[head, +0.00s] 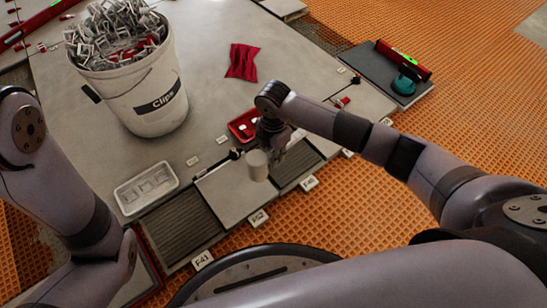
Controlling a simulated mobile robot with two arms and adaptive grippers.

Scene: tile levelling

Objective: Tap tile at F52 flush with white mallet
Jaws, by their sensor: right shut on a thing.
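My right gripper (272,138) points down over the row of tiles and is shut on the white mallet. The mallet's pale cylindrical head (258,166) hangs beside the fingers, above the right part of a light grey tile (225,196). The small picture does not show whether head and tile touch. A label that seems to read F52 (258,218) lies at this tile's front edge. Whether the tile sits flush cannot be told. The mallet's handle is mostly hidden by the gripper. My left arm shows at the left, but its gripper is not in view.
A white bucket of clips (150,100) stands on the tiles at left. A white tray (146,188) and a red tray (243,125) lie near the row. A red cloth (243,62) lies behind. Dark ridged mortar gaps (186,226) flank the tile. Orange matting (480,100) lies right.

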